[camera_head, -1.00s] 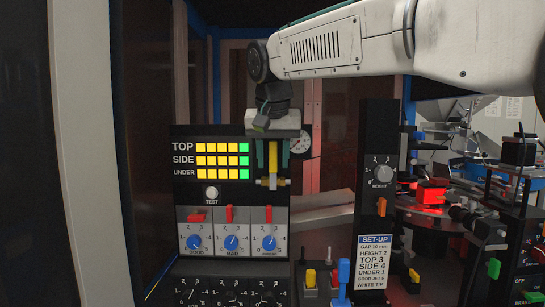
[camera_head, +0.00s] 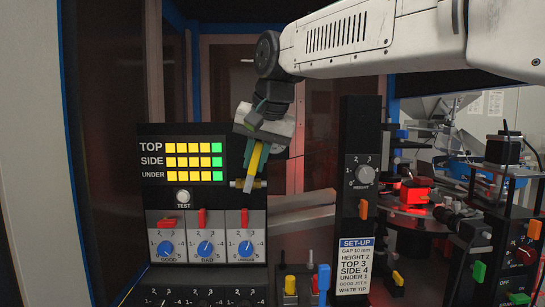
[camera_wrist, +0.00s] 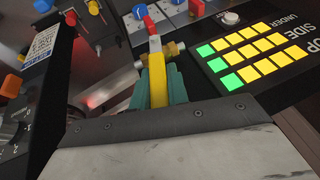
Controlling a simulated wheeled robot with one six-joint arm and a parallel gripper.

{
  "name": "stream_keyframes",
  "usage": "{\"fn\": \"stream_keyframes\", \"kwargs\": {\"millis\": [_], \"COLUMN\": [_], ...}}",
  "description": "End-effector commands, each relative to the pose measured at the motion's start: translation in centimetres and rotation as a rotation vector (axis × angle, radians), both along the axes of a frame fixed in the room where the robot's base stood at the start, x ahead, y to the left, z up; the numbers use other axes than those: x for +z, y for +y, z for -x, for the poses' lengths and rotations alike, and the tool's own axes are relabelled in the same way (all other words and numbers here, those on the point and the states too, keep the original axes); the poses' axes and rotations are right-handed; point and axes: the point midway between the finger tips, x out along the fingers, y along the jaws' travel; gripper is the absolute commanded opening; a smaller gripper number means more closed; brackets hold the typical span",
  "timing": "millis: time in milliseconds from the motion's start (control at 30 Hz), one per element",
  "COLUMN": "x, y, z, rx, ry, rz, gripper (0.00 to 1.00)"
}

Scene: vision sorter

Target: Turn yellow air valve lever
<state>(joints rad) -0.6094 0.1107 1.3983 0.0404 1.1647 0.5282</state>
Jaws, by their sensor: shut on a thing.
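The yellow air valve lever (camera_head: 255,157) stands above a brass valve (camera_head: 243,184) at the right edge of the black panel. It leans, with its upper end to the right. My gripper (camera_head: 256,155) is shut on the lever from above and tilted with it. In the wrist view the yellow lever (camera_wrist: 157,80) lies between the green fingers of my gripper (camera_wrist: 158,88), and the brass valve (camera_wrist: 160,53) shows just past the fingertips. The pressure gauge seen earlier beside the gripper is hidden.
The black panel (camera_head: 157,198) left of the valve carries yellow and green lights (camera_head: 193,162), a test button and dials. A black post (camera_head: 349,235) with a height knob (camera_head: 364,174) and set-up label stands to the right. A red-lit turntable (camera_head: 412,207) is beyond it.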

Motion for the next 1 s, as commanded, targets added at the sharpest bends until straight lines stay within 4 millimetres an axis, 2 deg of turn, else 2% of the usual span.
{"fn": "stream_keyframes", "kwargs": {"millis": [200, 233, 300, 667, 1000], "x": [0.0, 0.0, 0.0, 0.6, 5.5], "y": [0.0, 0.0, 0.0, -0.2, -1.8], "z": [0.0, 0.0, 0.0, 0.2, 2.0], "rx": [0.0, 0.0, 0.0, -0.001, 0.0], "ry": [0.0, -0.001, -0.001, -0.002, -0.003], "rz": [0.0, 0.0, 0.0, 0.0, -0.001], "gripper": [0.0, 0.22, 0.38, 0.38, 0.38]}}
